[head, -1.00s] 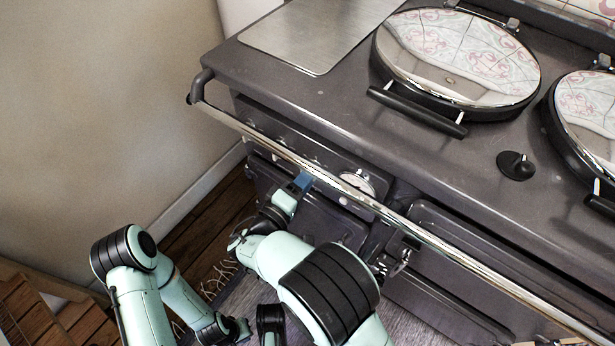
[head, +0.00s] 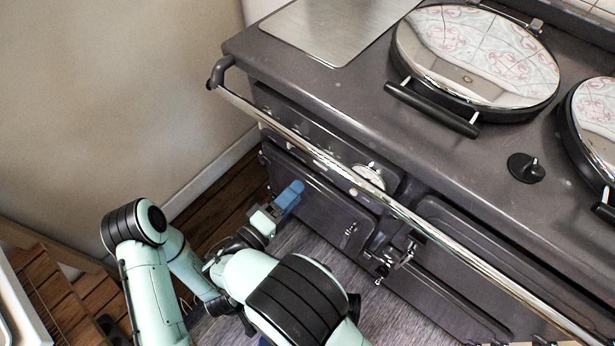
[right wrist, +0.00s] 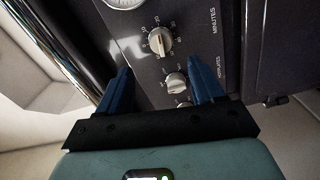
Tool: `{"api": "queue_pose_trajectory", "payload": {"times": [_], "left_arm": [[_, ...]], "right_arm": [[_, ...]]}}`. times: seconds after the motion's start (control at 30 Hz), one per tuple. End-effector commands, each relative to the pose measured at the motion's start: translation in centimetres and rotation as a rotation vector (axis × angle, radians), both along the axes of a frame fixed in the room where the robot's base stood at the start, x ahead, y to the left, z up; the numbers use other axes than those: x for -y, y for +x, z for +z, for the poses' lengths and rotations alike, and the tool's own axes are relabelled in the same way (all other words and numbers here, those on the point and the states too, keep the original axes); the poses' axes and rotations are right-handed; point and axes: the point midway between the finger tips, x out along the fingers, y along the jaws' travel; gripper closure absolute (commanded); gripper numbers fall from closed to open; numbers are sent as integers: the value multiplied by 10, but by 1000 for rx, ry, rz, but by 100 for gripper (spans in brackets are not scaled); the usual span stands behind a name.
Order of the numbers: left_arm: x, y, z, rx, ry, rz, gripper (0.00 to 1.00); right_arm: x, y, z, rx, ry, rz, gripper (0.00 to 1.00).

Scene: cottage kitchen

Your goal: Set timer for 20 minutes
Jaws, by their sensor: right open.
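The timer knob (right wrist: 160,42), a pale knob with numbers around it and the word MINUTES beside it, sits on the stove's dark front panel. It shows beyond my right fingertips in the right wrist view; I cannot read its exact setting. My right gripper (right wrist: 163,82) is open and empty, with its blue fingers apart and a smaller knob (right wrist: 175,83) showing in the gap. In the head view my right gripper (head: 290,197) is in front of the stove, below the chrome rail. The rail partly hides the panel there. My left gripper cannot be made out.
The chrome rail (head: 305,146) runs along the stove front before the panel. A round dial (head: 369,176) sits on the panel. Oven doors (head: 318,200) with latches are below. The wall (head: 110,100) stands close at the left.

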Motion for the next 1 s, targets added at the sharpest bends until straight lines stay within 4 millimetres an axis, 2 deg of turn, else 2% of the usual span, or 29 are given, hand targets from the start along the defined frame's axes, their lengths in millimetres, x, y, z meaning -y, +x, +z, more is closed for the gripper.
{"api": "queue_pose_trajectory", "payload": {"times": [0.1, 0.3, 1.0], "left_arm": [[1, 5, 5, 18, 1, -2, 100], [1, 9, 7, 31, 2, -3, 100], [1, 9, 7, 30, 2, -1, 100]], "right_arm": [[-11, -15, 0, 1, 1, 2, 33], [-18, -25, 0, 1, 1, 0, 33], [-18, -25, 0, 1, 1, 0, 33]]}}
